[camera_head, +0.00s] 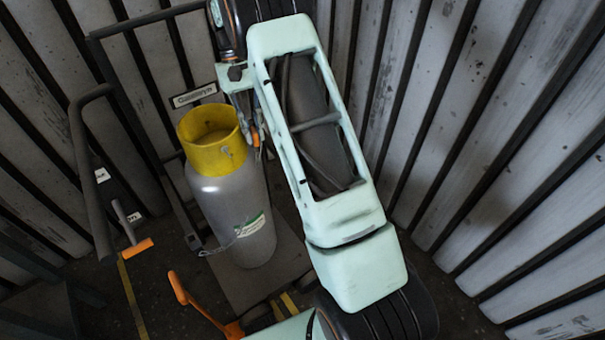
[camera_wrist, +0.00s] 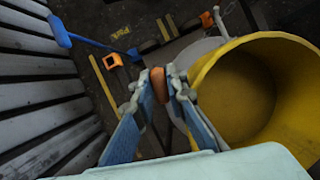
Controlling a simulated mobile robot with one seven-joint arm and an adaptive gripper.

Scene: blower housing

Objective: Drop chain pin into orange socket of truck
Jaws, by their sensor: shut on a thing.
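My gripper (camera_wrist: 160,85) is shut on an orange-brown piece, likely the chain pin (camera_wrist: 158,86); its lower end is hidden. In the head view my gripper (camera_head: 252,122) is beside the yellow collar, with the pin (camera_head: 256,138) showing small. The truck (camera_head: 92,150) has dark tube rails and carries a grey cylinder (camera_head: 232,205). An orange block (camera_head: 138,248) at lower left may be the socket. An orange block with a dark opening (camera_wrist: 112,61) shows in the wrist view, apart from the pin.
The cylinder's yellow collar (camera_head: 212,138) stands close to my gripper; it fills the right of the wrist view (camera_wrist: 250,90). An orange lever (camera_head: 190,300) stands low in front. Corrugated metal walls (camera_head: 490,130) close in on both sides. A label plate (camera_head: 194,95) is behind the collar.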

